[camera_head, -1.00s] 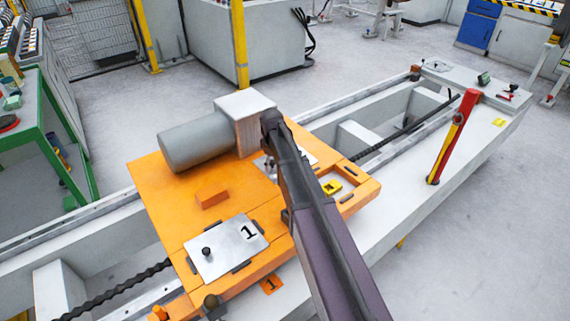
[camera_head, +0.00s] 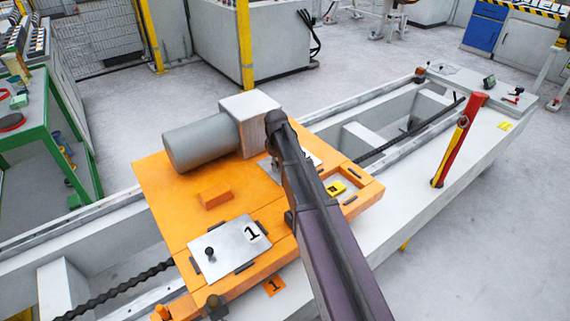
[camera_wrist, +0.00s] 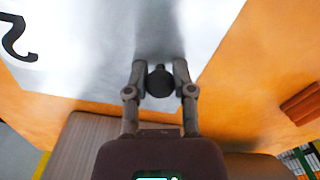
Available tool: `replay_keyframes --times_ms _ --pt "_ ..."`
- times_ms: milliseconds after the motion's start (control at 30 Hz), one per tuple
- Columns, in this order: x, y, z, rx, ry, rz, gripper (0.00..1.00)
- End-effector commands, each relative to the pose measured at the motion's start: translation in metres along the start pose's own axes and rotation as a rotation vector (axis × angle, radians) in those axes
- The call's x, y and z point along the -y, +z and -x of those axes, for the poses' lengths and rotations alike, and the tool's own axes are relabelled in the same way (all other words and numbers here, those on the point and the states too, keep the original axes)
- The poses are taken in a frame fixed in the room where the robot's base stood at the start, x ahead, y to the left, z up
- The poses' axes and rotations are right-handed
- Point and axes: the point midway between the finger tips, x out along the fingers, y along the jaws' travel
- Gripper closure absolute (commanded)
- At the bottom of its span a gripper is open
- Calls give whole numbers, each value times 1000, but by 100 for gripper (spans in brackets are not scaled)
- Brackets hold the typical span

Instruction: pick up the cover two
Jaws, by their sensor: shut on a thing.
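Cover two is a silver metal plate (camera_wrist: 215,25) with a black "2" on it, seen close up in the wrist view. A dark round knob (camera_wrist: 160,82) stands on the plate. My gripper (camera_wrist: 160,78) is shut on this knob, with one finger on each side. In the head view my arm hides most of cover two (camera_head: 312,157) and the gripper tips. I cannot tell whether the plate is lifted off the orange carriage (camera_head: 165,185).
Cover one (camera_head: 229,248) lies on the carriage's front left part. A grey motor (camera_head: 200,143) with a pale box (camera_head: 250,108) stands behind my arm. A red and yellow lever (camera_head: 459,138) stands on the white bed at right. An orange block (camera_head: 214,194) sits mid-carriage.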

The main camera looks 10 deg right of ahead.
Motion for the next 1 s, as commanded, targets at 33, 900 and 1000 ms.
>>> replay_keyframes --times_ms 33,900,1000 --pt "0 0 0 0 0 0 100" --pt "0 0 60 0 0 -1 100" --pt "0 0 71 0 0 -1 100"
